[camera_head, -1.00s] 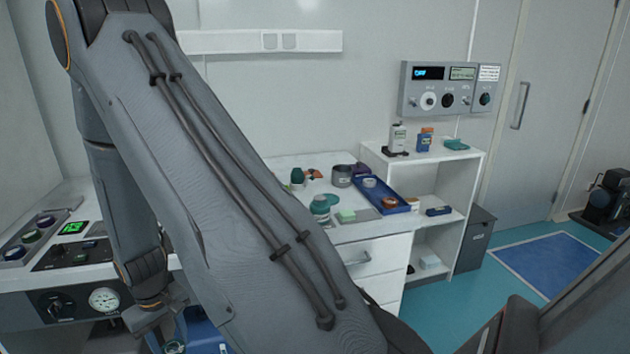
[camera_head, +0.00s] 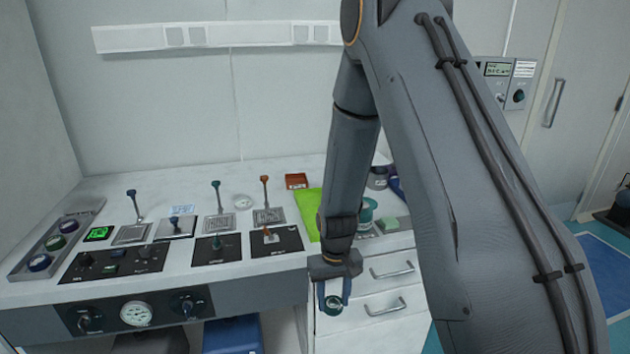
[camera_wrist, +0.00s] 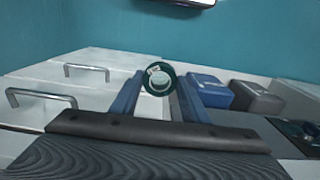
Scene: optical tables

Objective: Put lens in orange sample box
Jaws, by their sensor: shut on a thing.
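My gripper (camera_head: 334,294) is shut on a lens (camera_head: 334,307), a round piece in a dark green ring. It holds the lens in front of the table's right front edge, near the white drawers. The wrist view shows the lens (camera_wrist: 158,79) between the two blue fingers, with a pale centre and a small label. A small open orange box (camera_head: 297,181) sits on the tabletop towards the back, behind and left of my gripper. It is apart from my gripper.
A white bench (camera_head: 150,208) carries a tray of round mounts (camera_head: 57,240) at left and several upright levers (camera_head: 217,205) in the middle. A bright green mat (camera_head: 309,207) lies right of the levers. Drawers with bar handles (camera_head: 386,306) stand at right.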

